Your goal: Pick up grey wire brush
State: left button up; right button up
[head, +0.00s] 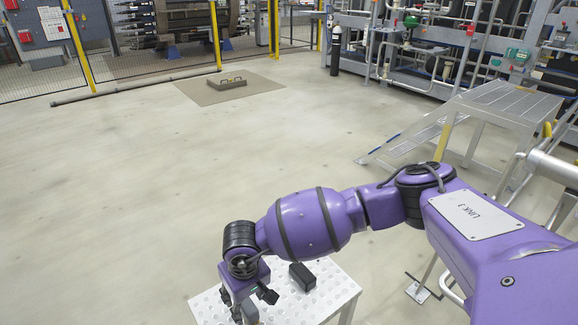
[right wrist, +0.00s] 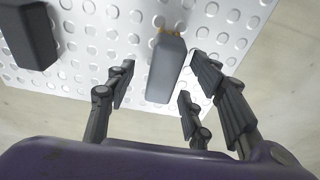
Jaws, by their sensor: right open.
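The grey wire brush (right wrist: 165,70) lies on a white studded table top (right wrist: 95,50). In the right wrist view it shows as a grey block with a little yellow-brown bristle at its far end. My right gripper (right wrist: 160,82) is open, with its dark fingers on both sides of the brush. I see no finger clearly touching it. In the head view my right gripper (head: 246,302) points down over the table, and it hides most of the brush. My left gripper is not in view.
A black block (head: 302,276) lies on the table, right of the gripper in the head view; it also shows at the upper left in the right wrist view (right wrist: 28,35). Metal steps (head: 490,105) stand at the right. The floor beyond the table is open.

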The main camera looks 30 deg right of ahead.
aim_at(246, 303)
jog(key=f, duration=0.3)
jog(key=shift+a, duration=0.2)
jog(key=shift+w+f, duration=0.1)
jog(key=shift+f, duration=0.15)
grip_shut()
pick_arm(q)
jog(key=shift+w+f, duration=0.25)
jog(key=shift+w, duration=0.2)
pick_arm(e)
jog(key=shift+r, duration=0.1)
